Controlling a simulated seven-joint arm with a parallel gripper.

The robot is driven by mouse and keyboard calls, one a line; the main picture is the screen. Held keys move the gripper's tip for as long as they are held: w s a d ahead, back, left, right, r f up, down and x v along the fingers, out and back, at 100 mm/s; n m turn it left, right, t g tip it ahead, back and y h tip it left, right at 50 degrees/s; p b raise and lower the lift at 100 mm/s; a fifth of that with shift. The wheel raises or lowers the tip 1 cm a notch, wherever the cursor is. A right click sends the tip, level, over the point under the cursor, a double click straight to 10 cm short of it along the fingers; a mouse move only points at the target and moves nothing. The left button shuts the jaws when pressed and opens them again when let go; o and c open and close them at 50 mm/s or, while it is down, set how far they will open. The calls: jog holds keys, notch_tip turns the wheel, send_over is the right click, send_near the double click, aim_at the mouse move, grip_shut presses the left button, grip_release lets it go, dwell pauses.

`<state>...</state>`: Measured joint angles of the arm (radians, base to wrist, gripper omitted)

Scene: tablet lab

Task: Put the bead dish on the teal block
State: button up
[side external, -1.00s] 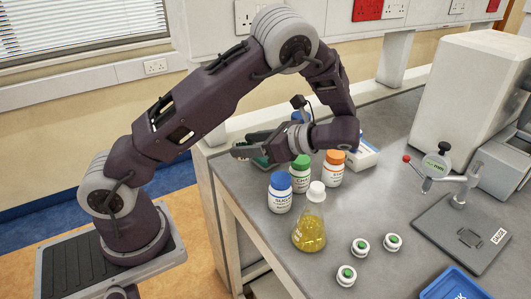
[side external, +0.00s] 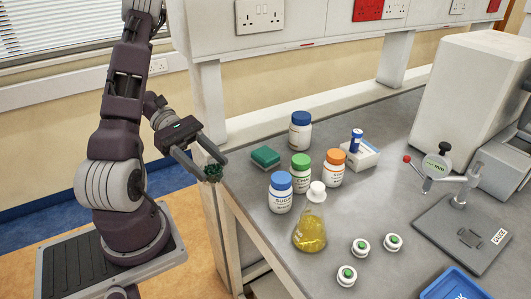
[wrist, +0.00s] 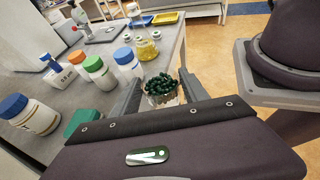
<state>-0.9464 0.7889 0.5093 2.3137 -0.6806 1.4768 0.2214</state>
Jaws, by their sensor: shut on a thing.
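The bead dish (side external: 213,174) is a small clear dish heaped with dark green beads. My gripper (side external: 213,168) is shut on it, and in the wrist view the dish (wrist: 161,89) sits between the two fingertips. The gripper holds it at the bench's left edge in the side view; whether it is over the edge or the floor is hard to tell. The teal block (side external: 265,157) lies flat on the bench to the right of the gripper, with nothing on top. In the wrist view the block (wrist: 80,122) is partly hidden by my gripper body.
A blue-capped bottle (side external: 300,132) stands behind the block. Green-capped (side external: 301,175), orange-capped (side external: 333,168) and another blue-capped bottle (side external: 280,193) stand to its right, with a yellow flask (side external: 310,228) in front. A white box (side external: 361,155) and a tablet press (side external: 465,230) are farther right.

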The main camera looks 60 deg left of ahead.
jog(key=w+a+n+t+y, duration=0.1)
jog(key=a+n+t+y, duration=0.2)
jog(key=n+t, duration=0.1)
send_over(267, 157)
jog(key=s, duration=0.1)
jog(key=shift+w+f+h, duration=0.25)
jog(key=shift+w+h, duration=0.05)
jog(key=shift+w, duration=0.3)
notch_tip(267, 157, down, 3)
jog(key=shift+s+r, duration=0.1)
jog(key=shift+f, duration=0.25)
jog(key=o, duration=1.4)
